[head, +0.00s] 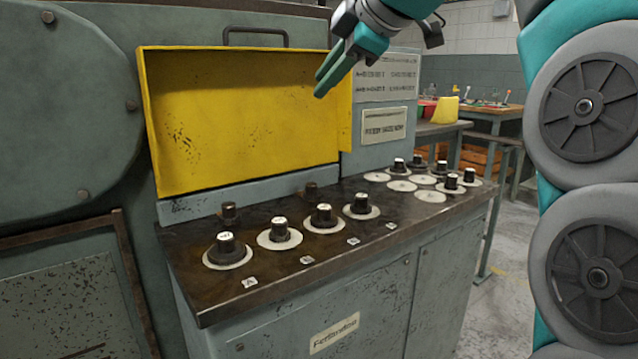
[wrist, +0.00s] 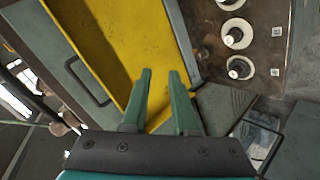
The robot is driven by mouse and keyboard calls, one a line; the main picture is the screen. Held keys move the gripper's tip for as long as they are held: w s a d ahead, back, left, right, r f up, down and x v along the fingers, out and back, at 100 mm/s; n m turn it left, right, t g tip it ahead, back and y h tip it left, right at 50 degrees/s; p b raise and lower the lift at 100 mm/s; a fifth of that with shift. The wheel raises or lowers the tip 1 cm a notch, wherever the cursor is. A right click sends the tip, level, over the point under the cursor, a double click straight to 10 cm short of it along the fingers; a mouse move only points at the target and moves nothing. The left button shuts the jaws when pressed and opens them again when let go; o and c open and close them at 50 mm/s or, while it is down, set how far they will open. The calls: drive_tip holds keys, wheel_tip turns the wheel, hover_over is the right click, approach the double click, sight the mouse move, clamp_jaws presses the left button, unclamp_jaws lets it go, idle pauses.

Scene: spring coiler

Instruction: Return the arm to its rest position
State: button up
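My gripper (head: 333,72) is at the top centre of the head view, in the air in front of the right part of the raised yellow cover (head: 240,115). In the wrist view my gripper (wrist: 160,75) shows two green fingers with a gap between them and nothing held. The gripper is open and apart from the cover and the panel. My teal arm enters from the top of the head view, and part of it fills the right side.
Below stands a brown control panel (head: 290,262) with several black knobs on white discs, one knob (head: 226,246) at the front left. A grey cabinet with a label (head: 384,126) stands behind. Workbenches (head: 440,127) are at the back right. Floor (head: 500,290) is clear right of the panel.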

drive_tip(key=s+d+f+m+g+h, duration=0.1)
drive_tip(key=s+d+f+m+g, duration=0.15)
drive_tip(key=f, duration=0.65)
drive_tip(key=s+d+f+m+g+h, duration=0.15)
drive_tip(key=s+f+m, duration=0.25)
drive_tip(key=f, duration=0.5)
drive_tip(key=s+d+f+m+g+h, duration=0.15)
drive_tip(key=s+f+m, duration=0.25)
drive_tip(key=f, duration=0.5)
drive_tip(key=s+d+f+m+g+h, duration=0.1)
drive_tip(key=s+d+f+m, duration=0.3)
drive_tip(key=s+f, duration=0.7)
drive_tip(key=s+d+f+m+g+h, duration=0.1)
drive_tip(key=s+d+f+m+g, duration=0.3)
drive_tip(key=s+f, duration=0.7)
drive_tip(key=shift+s+d+m, duration=0.15)
drive_tip(key=shift+s+m, duration=0.15)
drive_tip(key=shift+m, duration=0.25)
